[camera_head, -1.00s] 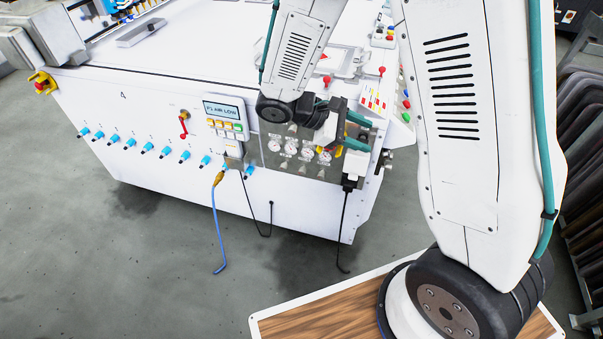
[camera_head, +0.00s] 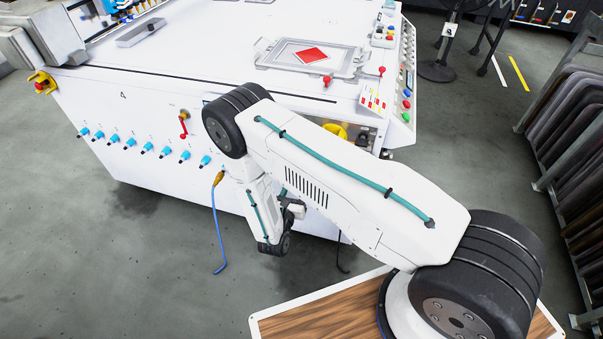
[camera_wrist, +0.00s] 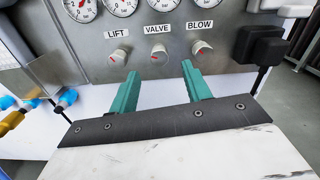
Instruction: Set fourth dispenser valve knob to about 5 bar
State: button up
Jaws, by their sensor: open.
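In the wrist view, the VALVE knob (camera_wrist: 158,53) is a pale round knob under the VALVE label (camera_wrist: 158,29) on the grey panel. A pressure gauge (camera_wrist: 162,5) sits above it, cut off by the frame's top; its needle cannot be read. My gripper (camera_wrist: 160,70) is open and empty. Its two teal fingers point at the panel, and the knob appears beyond the gap between their tips, apart from both. In the head view my arm hides the knobs and gauges.
The LIFT knob (camera_wrist: 118,57) is left of the VALVE knob and the BLOW knob (camera_wrist: 202,48) right of it. A black block (camera_wrist: 260,46) stands out at the panel's right. Blue fittings (camera_wrist: 40,103) are at far left.

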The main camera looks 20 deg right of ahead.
jog(key=x, duration=0.7)
jog(key=shift+w+d, duration=0.15)
jog(key=shift+w, duration=0.1)
jog(key=c, duration=1)
